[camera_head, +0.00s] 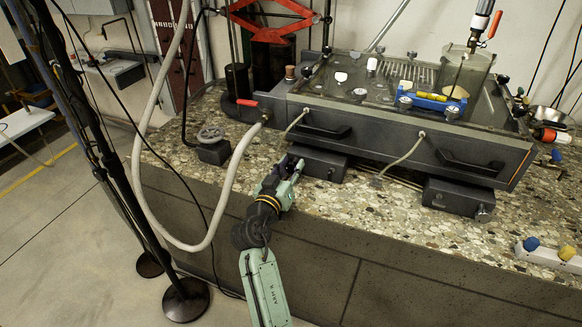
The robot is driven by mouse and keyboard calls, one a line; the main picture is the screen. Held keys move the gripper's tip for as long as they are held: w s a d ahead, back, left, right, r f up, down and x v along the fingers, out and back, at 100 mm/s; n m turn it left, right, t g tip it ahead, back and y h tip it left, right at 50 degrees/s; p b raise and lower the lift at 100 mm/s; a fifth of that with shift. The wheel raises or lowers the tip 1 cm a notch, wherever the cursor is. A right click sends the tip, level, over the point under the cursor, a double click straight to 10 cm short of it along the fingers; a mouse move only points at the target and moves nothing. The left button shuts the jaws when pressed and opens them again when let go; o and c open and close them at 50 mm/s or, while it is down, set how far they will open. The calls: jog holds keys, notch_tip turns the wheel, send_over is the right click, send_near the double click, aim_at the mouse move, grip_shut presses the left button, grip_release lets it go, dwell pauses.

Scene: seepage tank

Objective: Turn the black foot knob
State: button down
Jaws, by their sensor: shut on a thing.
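The tank (385,135) is a wide dark grey box on a pebbled stone counter. A dark foot block (320,164) sits under its front left side, and another foot block (455,194) sits under its front right side. My gripper (292,165) is at the left end of the left foot block, shut on the black foot knob there. The fingers and the arm cover most of that knob, so its angle cannot be told. A small knob (482,213) shows on the right foot block.
A grey hose (230,190) loops down left of my arm. A handwheel (211,134) stands left of the gripper. A thin tube (402,155) hangs before the tank. A white strip with blue and yellow knobs (548,254) lies at right. The counter front (400,222) is clear.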

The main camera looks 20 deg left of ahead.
jog(key=n+p, duration=0.1)
jog(key=n, duration=0.5)
jog(key=shift+a, duration=0.1)
jog(key=n+p, duration=0.3)
jog(key=n, duration=0.3)
jog(key=shift+f, duration=0.1)
dwell(0.3)
jog(key=c, duration=1.2)
grip_release()
jog(key=s, duration=1.2)
jog(key=shift+a, duration=0.25)
